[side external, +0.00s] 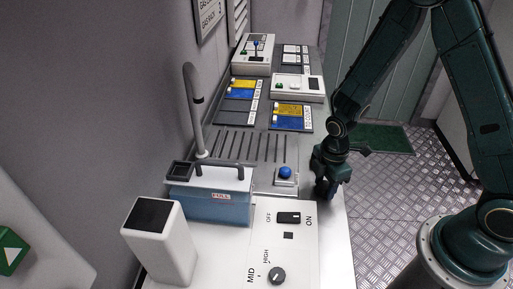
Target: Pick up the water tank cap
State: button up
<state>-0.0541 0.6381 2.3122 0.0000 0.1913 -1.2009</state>
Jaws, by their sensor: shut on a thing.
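A blue water tank (210,207) with a white top stands on the counter in the side external view. A dark square fitting (180,170) is at the left of its top; I cannot tell if this is the cap or an open filler.
A blue ball-topped knob (286,172) stands between the tank and my gripper. A white box with a black top (158,242) stands in front of the tank. A switch panel (285,240) lies at the near right. A curved spout (193,110) rises behind the tank.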

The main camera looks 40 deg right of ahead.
jog(key=shift+r, duration=0.15)
notch_tip(320, 180, up, 20)
dwell(0.9)
jog(key=shift+w+f, duration=0.1)
jog(key=shift+f, duration=0.15)
dwell(0.4)
jog(key=m, duration=1.3)
send_over(322, 181)
jog(key=w+d, duration=0.1)
jog(key=w, duration=0.5)
notch_tip(322, 181, down, 12)
jog(key=shift+d+f+m, duration=0.25)
jog(key=shift+f+m, duration=0.4)
jog(key=shift+m, duration=0.05)
jog(key=shift+w, duration=0.1)
